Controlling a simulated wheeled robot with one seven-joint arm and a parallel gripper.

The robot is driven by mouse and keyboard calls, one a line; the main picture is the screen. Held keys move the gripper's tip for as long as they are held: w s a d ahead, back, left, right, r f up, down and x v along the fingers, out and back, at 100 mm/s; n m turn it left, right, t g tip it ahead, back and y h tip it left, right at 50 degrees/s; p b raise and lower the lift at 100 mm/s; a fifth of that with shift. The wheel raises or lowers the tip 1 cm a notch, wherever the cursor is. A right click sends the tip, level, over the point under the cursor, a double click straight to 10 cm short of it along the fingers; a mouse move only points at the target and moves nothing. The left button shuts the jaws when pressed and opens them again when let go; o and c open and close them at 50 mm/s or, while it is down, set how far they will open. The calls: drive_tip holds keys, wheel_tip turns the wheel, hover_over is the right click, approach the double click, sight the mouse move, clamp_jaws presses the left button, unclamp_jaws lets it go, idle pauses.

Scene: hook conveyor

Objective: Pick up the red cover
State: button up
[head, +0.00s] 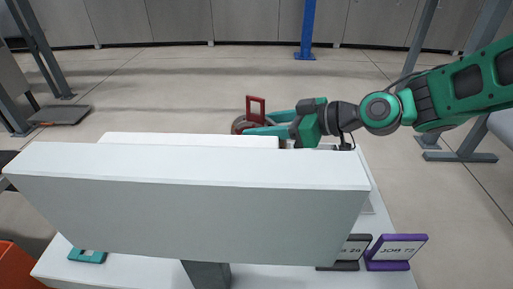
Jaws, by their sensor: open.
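A red upright frame-like piece (256,106), which looks like the red cover, stands just beyond the far edge of the white furniture in the head view. Its lower part is hidden behind my gripper. My green gripper (259,124) reaches in from the right, fingers pointing left, and is open. The fingers are at the foot of the red piece. I cannot tell whether they touch it or are around it. A brown and grey round part (238,125) shows just left of the fingers, partly hidden.
A large white panel (190,215) fills the foreground and hides much of the white table (385,225). A purple-framed sign (396,252), a dark sign (352,250) and a teal item (88,256) are in front. A blue post (307,30) stands behind; open floor lies beyond.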

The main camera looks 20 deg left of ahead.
sight(244, 126)
drive_tip(key=shift+x, duration=2.6)
drive_tip(key=shift+s+r, duration=0.1)
drive_tip(key=shift+r, duration=0.05)
clamp_jaws()
drive_tip(key=shift+r, duration=0.1)
